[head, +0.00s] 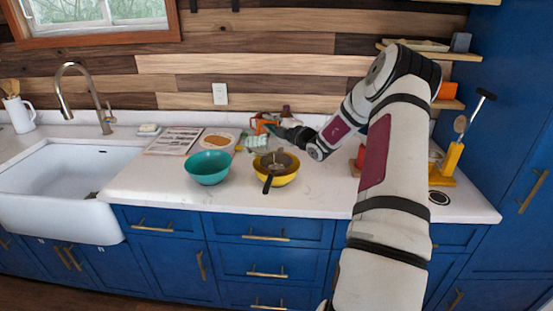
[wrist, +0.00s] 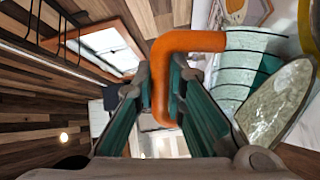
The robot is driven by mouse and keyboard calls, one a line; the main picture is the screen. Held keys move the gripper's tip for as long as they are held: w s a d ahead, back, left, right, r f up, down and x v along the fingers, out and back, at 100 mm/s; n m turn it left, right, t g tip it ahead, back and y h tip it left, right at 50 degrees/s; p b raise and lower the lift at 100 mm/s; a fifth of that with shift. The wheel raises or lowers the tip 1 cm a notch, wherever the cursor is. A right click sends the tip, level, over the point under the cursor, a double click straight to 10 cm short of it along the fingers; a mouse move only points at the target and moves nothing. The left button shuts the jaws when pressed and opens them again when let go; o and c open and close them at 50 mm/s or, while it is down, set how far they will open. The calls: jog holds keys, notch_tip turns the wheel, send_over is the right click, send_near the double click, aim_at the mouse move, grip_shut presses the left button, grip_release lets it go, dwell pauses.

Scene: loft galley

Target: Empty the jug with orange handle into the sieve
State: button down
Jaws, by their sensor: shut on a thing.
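My gripper (head: 283,130) is shut on the orange handle (wrist: 190,42) of the jug, which lies between the two fingers in the wrist view. The clear jug (head: 257,142) with dark marking lines is behind the yellow bowl in the head view, and its body (wrist: 240,68) shows right of the fingers in the wrist view. The sieve (head: 282,160) rests on the yellow bowl (head: 288,180), its dark handle towards the counter's front. Something pale shows in the sieve, too small to tell. A pale speckled oval shows beside the jug in the wrist view; I cannot tell what it is.
A teal bowl (head: 209,170) stands left of the yellow bowl. Behind are an oval dish (head: 218,140) and a printed sheet (head: 174,141). The sink (head: 70,180) is at left. A yellow stand with utensils (head: 452,160) is at right. The front counter is clear between my arm and the bowls.

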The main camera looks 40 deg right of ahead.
jog(key=shift+s+d+m+p, duration=0.15)
jog(key=shift+d+m+p, duration=0.2)
jog(key=shift+d+m, duration=1.45)
dwell(1.1)
jog(key=a+n, duration=0.3)
jog(key=shift+w+a+b, duration=0.2)
jog(key=shift+a+b, duration=0.1)
jog(key=shift+b, duration=0.1)
jog(key=shift+s+a+n, duration=0.1)
jog(key=shift+a+n, duration=0.15)
jog(key=shift+n, duration=0.25)
jog(key=shift+a+f+n+b, duration=0.15)
jog(key=shift+a+n+b, duration=0.2)
jog(key=shift+a, duration=0.25)
jog(key=w+a+f+n+b, duration=0.1)
jog(key=a+f+n+b, duration=1.2)
jog(key=a+n+b, duration=0.5)
jog(key=n+b, duration=0.1)
jog(key=b, duration=0.2)
jog(key=shift+w+b, duration=0.2)
jog(key=shift+b, duration=0.1)
